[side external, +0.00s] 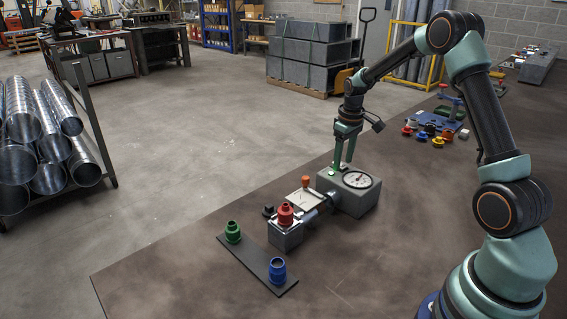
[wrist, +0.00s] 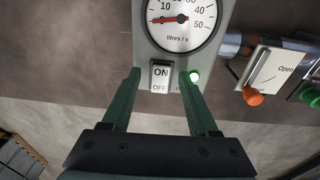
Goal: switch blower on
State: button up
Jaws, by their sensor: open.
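The blower is a grey box (side external: 345,201) on the brown bench in the side view. Its round dial (wrist: 181,20) is marked in litres / s, and the red needle points left, near the low end. A rocker switch (wrist: 160,76) marked ON and OFF sits below the dial in the wrist view. A lamp (wrist: 195,75) to its right glows green. My gripper (wrist: 160,80) is open and empty, its two green fingers on either side of the switch. In the side view my gripper (side external: 342,165) points down at the box top. I cannot tell whether the fingers touch it.
A plate marked Open (wrist: 275,70) with an orange knob (wrist: 254,97) adjoins the blower. A red fitting (side external: 286,214) stands on a grey block. Green (side external: 233,232) and blue (side external: 277,270) fittings stand on a dark strip. Several coloured parts lie at the right rear.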

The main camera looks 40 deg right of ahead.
notch_tip(320, 180, up, 12)
jog(key=s, duration=0.1)
jog(key=shift+a, duration=0.2)
dwell(0.3)
jog(key=s+a+r+t, duration=0.1)
jog(key=s+a+r, duration=0.2)
jog(key=a, duration=0.3)
jog(key=s+a+r+t, duration=0.1)
jog(key=s+a+r, duration=0.15)
jog(key=a, duration=0.25)
jog(key=s+a+f+t, duration=0.1)
jog(key=s+a+t, duration=0.1)
jog(key=s+a, duration=0.7)
jog(key=shift+s+a+f+t, duration=0.2)
jog(key=shift+a+t, duration=0.2)
jog(key=shift+a, duration=0.15)
